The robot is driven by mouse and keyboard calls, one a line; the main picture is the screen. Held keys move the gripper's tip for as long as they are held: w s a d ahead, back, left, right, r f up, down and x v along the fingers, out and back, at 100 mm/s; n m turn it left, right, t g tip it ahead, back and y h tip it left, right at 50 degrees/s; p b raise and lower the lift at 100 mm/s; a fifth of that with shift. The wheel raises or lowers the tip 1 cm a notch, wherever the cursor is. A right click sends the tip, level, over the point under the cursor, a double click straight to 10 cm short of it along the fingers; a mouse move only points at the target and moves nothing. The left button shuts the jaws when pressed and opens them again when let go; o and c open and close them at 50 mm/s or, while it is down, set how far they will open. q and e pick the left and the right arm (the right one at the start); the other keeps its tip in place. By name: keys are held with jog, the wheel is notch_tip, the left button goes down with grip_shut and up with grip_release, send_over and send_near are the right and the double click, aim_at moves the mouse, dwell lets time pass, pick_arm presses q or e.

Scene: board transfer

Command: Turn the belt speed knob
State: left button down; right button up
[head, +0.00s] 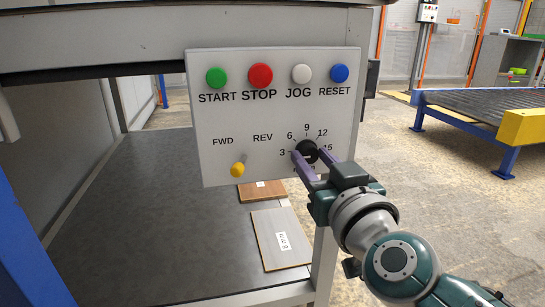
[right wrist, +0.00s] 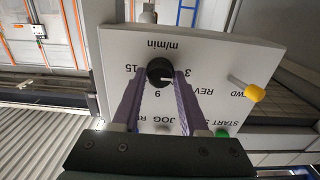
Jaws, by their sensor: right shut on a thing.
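The black belt speed knob (head: 307,149) sits on the grey control panel (head: 213,117), with a number scale around it. My right gripper (head: 308,158) is at the panel, its two purple fingers on either side of the knob and shut on it. In the right wrist view the knob (right wrist: 159,72) shows between the fingertips of the gripper (right wrist: 161,82). A pale pointer line on it points to the picture's right, near the 3. The fingers hide part of the scale. My left gripper is not in view.
Green (head: 216,77), red (head: 260,76), white (head: 301,74) and blue (head: 339,73) buttons line the panel's top. A yellow-tipped FWD/REV lever (head: 238,169) stands out left of the knob. Boards (head: 280,238) lie on the dark shelf below. Open floor lies to the right.

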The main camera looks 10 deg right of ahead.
grip_shut()
jog(key=shift+m, duration=0.3)
jog(key=m, duration=1.2)
jog(key=shift+m, duration=0.3)
jog(key=shift+m+b, duration=0.55)
jog(key=shift+m, duration=1.75)
